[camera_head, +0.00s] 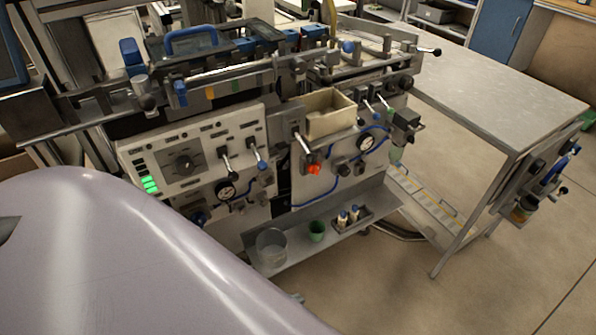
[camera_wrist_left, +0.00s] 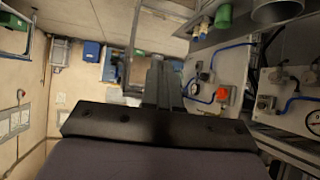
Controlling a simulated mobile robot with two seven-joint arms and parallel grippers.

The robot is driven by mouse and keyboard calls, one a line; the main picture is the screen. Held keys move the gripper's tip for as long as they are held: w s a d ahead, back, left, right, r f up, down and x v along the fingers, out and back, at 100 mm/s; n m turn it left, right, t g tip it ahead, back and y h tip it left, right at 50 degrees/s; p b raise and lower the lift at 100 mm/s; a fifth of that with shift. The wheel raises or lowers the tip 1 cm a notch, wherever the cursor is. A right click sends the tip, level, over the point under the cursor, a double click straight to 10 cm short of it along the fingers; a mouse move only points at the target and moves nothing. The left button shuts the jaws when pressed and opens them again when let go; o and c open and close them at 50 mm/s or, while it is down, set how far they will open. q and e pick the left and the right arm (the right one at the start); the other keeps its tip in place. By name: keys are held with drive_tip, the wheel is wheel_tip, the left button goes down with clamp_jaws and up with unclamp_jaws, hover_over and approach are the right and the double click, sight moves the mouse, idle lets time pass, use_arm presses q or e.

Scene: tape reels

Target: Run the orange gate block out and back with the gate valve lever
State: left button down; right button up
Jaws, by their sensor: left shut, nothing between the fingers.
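The small orange gate block (camera_head: 315,169) is on the front of the machine's right panel, just below the beige open-topped box. It also shows in the left wrist view (camera_wrist_left: 221,92), right of my fingers. A pale-handled lever (camera_head: 303,143) slants just above the block; I cannot tell for certain that it is the gate valve lever. My left gripper (camera_wrist_left: 158,64) shows in the left wrist view, with its fingers together, empty and apart from the block. In the head view a large smooth mauve part of my own arm fills the lower left. My right gripper is not in view.
The beige box (camera_head: 328,112) and several other levers and gauges crowd the panels. A low shelf (camera_head: 340,228) below holds a clear beaker (camera_head: 271,247), a green cup (camera_head: 317,231) and small bottles. A grey table (camera_head: 500,95) stands at right. The floor in front is clear.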

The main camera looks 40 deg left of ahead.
use_arm(q)
drive_tip(key=w+a+r+m+t+y+b, duration=0.1)
drive_tip(key=w+a+r+m+t+b, duration=0.5)
drive_tip(key=w+a+t+b, duration=0.4)
drive_tip(key=s+a+r+m+t+h+b, duration=0.2)
drive_tip(key=s+r+m+h, duration=0.4)
drive_tip(key=m, duration=0.8)
drive_tip(key=shift+a+t+h+b, duration=0.4)
drive_tip(key=shift+a+h+b, duration=0.2)
drive_tip(key=shift+a+h, duration=0.6)
drive_tip(key=p, duration=0.3)
approach(305, 149)
drive_tip(key=w+d+r, duration=0.1)
drive_tip(key=w+d, duration=0.1)
drive_tip(key=w+d+r, duration=0.1)
drive_tip(key=shift+w+d+r, duration=0.15)
drive_tip(key=shift+w+d, duration=0.25)
